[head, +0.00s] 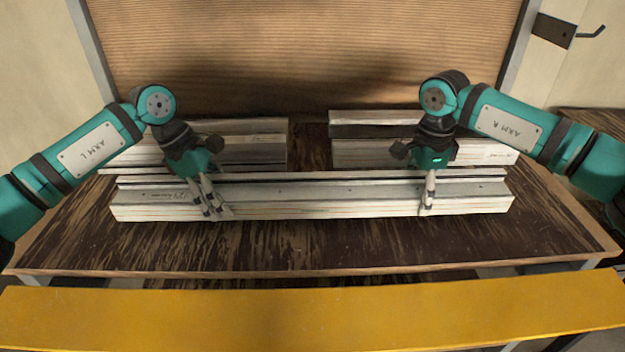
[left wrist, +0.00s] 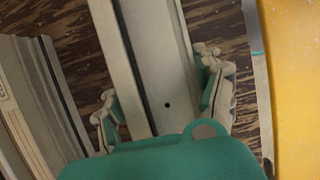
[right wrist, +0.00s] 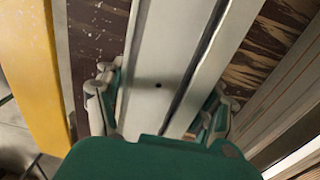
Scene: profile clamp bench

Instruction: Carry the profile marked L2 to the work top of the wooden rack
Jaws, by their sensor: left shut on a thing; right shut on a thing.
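A long pale grey profile (head: 320,192) lies across the middle of the head view, with a groove along it. I cannot read an L2 mark on it. My left gripper (head: 213,208) is shut on its left part, and my right gripper (head: 427,207) is shut on its right part. In the left wrist view the fingers stand on both sides of the profile (left wrist: 160,45); the right wrist view shows the same for the profile (right wrist: 165,60). It is level, over a dark streaked wooden top (head: 300,245); I cannot tell whether it touches that top.
Shorter pale profiles lie behind, one group at the left (head: 250,148) and one at the right (head: 375,150), with a gap between. A brown ribbed panel (head: 300,50) closes the back. A yellow beam (head: 310,310) runs along the front. The wooden top's front strip is clear.

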